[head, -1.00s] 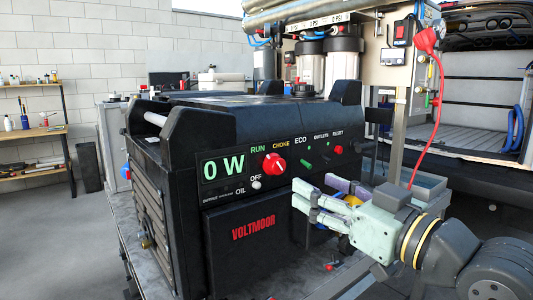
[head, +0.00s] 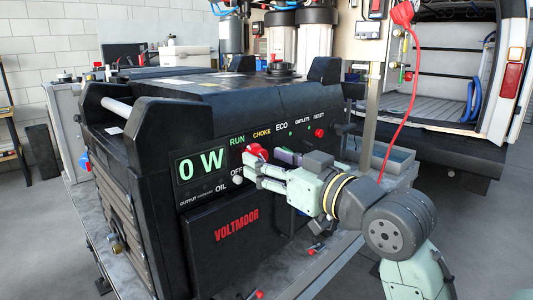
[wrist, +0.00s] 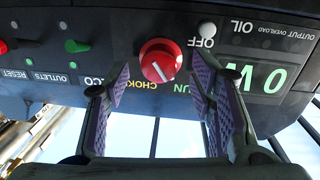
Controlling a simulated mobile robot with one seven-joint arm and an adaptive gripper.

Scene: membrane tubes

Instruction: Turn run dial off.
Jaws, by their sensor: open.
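The red run dial (head: 256,150) is on the front panel of the black VOLTMOOR generator (head: 238,228), below the RUN and CHOKE labels. It is partly covered by my gripper in the head view. In the wrist view the panel appears upside down, and the red dial (wrist: 160,60) shows whole, with a white pointer mark. The mark's exact setting is hard to tell. My gripper (head: 250,174) is open in front of the dial. In the wrist view its two purple-padded fingers (wrist: 162,88) stand apart at either side of the dial, with nothing held between them.
A green switch (wrist: 77,46) and a red reset knob (head: 319,132) are further along the panel. The lit display (head: 200,165) reads 0 W. A red cable (head: 402,90) hangs at the right.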

